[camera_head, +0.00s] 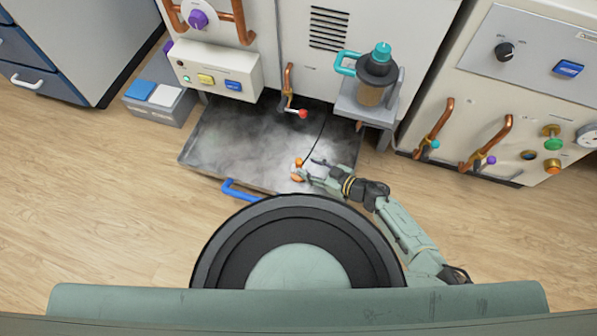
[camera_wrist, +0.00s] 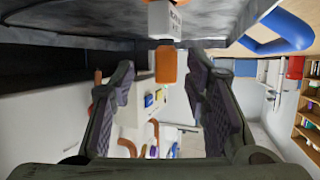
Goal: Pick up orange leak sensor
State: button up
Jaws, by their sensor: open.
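The orange leak sensor (camera_head: 298,163) is small and sits at the front right part of the grey metal drip tray (camera_head: 215,140). A thin black cable runs up from near it toward the cabinet. In the wrist view the orange sensor part (camera_wrist: 166,64) hangs below a white labelled block (camera_wrist: 165,20), in line with the gap between my fingers. My gripper (camera_head: 308,171) is low over the tray, right beside the sensor. In the wrist view my gripper (camera_wrist: 161,82) is open with nothing clamped. I cannot tell whether the sensor is fully between the fingertips.
A blue handle (camera_head: 240,191) sticks out at the tray's front edge. A red-tipped valve lever (camera_head: 302,113) hangs over the tray's back. A shelf with a teal-topped canister (camera_head: 374,75) juts out at the right. Open wooden floor (camera_head: 110,190) lies to the left.

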aim_at(299, 164)
jog(key=x, duration=0.5)
jog(key=shift+s+a+f, duration=0.15)
jog(key=shift+a, duration=0.15)
jog(key=shift+c, duration=0.2)
grip_shut()
dwell(0.5)
